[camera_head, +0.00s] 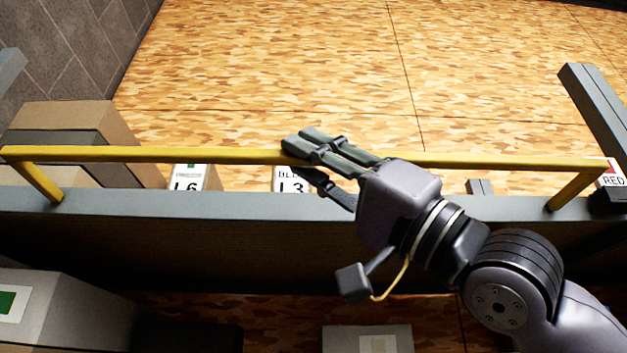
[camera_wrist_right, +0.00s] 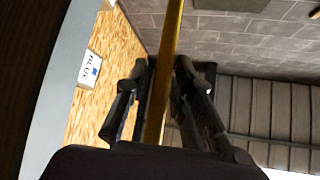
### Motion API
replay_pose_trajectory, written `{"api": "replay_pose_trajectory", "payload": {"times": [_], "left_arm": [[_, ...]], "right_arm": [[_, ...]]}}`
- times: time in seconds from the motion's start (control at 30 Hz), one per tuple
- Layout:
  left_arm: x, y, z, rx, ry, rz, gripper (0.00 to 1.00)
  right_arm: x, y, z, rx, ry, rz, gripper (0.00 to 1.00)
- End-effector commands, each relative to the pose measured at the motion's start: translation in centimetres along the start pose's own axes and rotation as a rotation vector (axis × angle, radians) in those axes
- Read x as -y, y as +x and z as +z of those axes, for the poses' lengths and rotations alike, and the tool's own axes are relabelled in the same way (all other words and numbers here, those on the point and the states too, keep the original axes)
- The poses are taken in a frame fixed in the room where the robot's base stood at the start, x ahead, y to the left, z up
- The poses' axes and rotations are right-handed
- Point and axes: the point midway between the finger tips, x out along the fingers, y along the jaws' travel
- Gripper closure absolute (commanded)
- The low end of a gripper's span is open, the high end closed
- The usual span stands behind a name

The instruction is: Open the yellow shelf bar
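The yellow shelf bar (camera_head: 180,155) runs across the shelf's edge in the head view, with a bent arm down to the grey rail at each end. It also shows in the right wrist view (camera_wrist_right: 172,38), passing between the two fingers. My right gripper (camera_head: 308,146) is at the middle of the bar, its fingers close together on either side of it. In the wrist view the right gripper's fingertips (camera_wrist_right: 163,68) lie against the bar's sides. Part of the bar is hidden behind the fingers. My left gripper is not in view.
A grey rail (camera_head: 130,203) runs below the bar. Cardboard boxes (camera_head: 72,118) stand at the left, with white labels (camera_head: 188,178) behind the bar. A grey post (camera_head: 598,105) stands at the right. A grey box (camera_head: 75,310) is at lower left. The patterned floor beyond is clear.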

Motion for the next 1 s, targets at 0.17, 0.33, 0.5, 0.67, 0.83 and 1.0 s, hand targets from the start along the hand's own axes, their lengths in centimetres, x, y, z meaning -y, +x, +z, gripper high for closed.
{"api": "replay_pose_trajectory", "payload": {"times": [0.17,0.33,0.5,0.67,0.83,1.0], "left_arm": [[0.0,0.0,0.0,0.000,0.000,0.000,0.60],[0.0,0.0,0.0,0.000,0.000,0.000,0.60],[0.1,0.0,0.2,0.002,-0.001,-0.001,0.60],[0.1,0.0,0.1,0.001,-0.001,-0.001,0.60],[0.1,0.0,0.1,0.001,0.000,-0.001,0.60],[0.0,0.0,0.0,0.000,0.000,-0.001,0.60]], "right_arm": [[0.1,0.0,-0.1,-0.002,0.000,-0.003,0.67],[0.2,0.0,-0.1,-0.002,-0.001,-0.004,0.67],[0.1,-0.7,-0.2,-0.003,-0.001,-0.004,0.67],[0.0,-3.4,-0.2,-0.004,-0.001,-0.001,0.67],[0.0,-7.2,-0.2,-0.004,-0.003,0.000,0.67],[0.0,-10.2,-0.1,-0.003,-0.002,0.000,0.67]]}}
